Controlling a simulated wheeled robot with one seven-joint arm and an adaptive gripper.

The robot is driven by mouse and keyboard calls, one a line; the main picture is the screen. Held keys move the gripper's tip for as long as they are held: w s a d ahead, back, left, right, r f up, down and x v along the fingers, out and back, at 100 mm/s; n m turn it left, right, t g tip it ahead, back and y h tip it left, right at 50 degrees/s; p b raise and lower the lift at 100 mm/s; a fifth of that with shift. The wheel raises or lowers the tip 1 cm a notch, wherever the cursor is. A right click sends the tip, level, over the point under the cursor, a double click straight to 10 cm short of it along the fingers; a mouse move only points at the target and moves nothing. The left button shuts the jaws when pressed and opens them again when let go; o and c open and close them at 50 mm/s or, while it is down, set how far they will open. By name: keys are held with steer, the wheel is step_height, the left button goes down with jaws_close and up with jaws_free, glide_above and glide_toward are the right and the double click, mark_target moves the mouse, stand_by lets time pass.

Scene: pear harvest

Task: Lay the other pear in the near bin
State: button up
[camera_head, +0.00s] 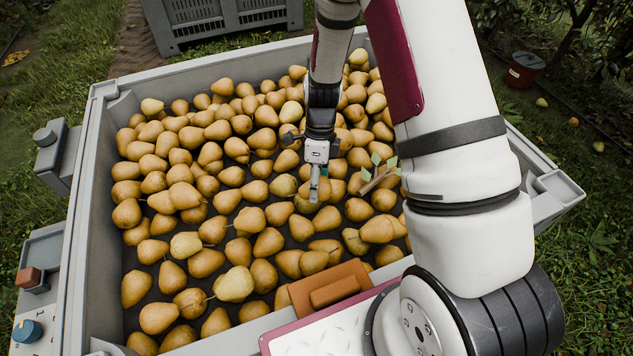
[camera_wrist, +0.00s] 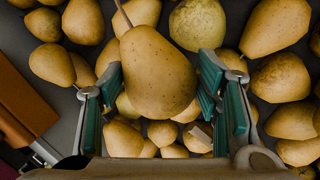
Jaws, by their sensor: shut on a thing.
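The near bin (camera_head: 88,220) is a large grey crate filled with many yellow-brown pears on a dark floor. My gripper (camera_head: 316,180) points down inside the bin, low over the pears right of the middle. In the wrist view my gripper (camera_wrist: 160,85) has its teal-padded fingers on either side of a brown-yellow pear (camera_wrist: 158,70), stem toward the top, and is shut on it. Other pears lie below and around this pear. In the head view the held pear is hard to tell from its neighbours, so I cannot tell whether it touches them.
A second grey crate (camera_head: 188,22) stands behind. An orange-brown block (camera_head: 330,287) sits at the near wall. A leafy twig (camera_head: 376,176) lies among the pears. A dark red bucket (camera_head: 524,70) and fallen pears are on the grass at right. Pears crowd the bin, with small dark gaps in front.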

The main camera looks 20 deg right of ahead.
steer(key=shift+f+b, duration=0.8)
steer(key=shift+f, duration=0.6)
stand_by(0.7)
steer(key=o, duration=1.4)
steer(key=shift+r, duration=0.1)
steer(key=v, duration=1.1)
steer(key=shift+d+r, duration=0.15)
steer(key=shift+r, duration=0.2)
